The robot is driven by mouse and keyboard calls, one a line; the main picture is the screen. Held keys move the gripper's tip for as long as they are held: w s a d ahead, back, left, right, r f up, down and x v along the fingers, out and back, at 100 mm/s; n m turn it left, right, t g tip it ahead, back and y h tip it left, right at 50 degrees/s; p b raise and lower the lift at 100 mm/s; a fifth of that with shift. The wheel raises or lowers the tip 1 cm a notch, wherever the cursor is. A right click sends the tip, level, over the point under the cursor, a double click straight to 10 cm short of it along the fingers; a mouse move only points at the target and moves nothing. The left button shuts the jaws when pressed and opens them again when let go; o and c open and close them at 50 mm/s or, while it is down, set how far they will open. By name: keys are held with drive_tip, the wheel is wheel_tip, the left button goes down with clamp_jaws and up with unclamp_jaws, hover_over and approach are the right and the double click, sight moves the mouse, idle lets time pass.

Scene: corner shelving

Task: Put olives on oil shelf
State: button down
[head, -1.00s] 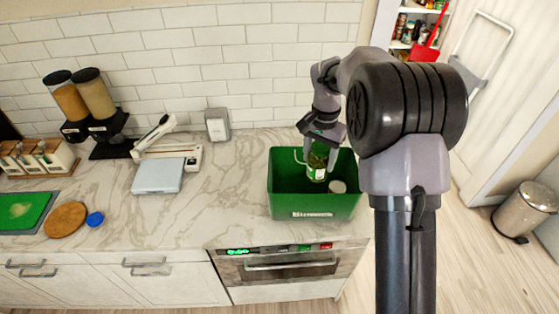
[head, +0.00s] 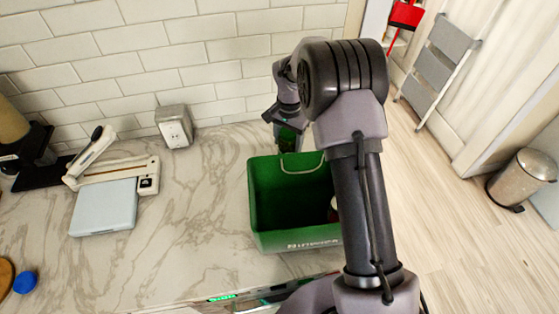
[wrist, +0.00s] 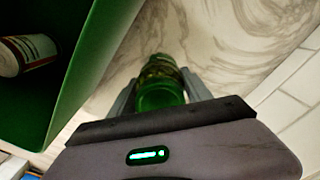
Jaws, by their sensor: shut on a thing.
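A green glass jar (wrist: 160,82), which looks like the olives, sits between the fingers of my gripper (wrist: 158,88) in the wrist view. The gripper is shut on it. In the head view my gripper (head: 288,142) is just behind the back rim of the green bin (head: 262,215), outside it. The jar shows there only as a dark green patch, partly hidden by the fingers. The oil shelf cannot be made out in these frames.
A white labelled container (wrist: 28,54) lies in the bin, mostly hidden by my arm in the head view. A slicer-like device (head: 120,172), a pale blue flat box (head: 104,206) and a small grey box (head: 174,126) stand left. A step ladder (head: 440,60) and bin (head: 522,178) stand right.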

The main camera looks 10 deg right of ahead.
sight(288, 151)
drive_tip(key=shift+f+b, duration=0.5)
drive_tip(key=shift+f, duration=1.85)
drive_tip(key=shift+c, duration=2.3)
unclamp_jaws()
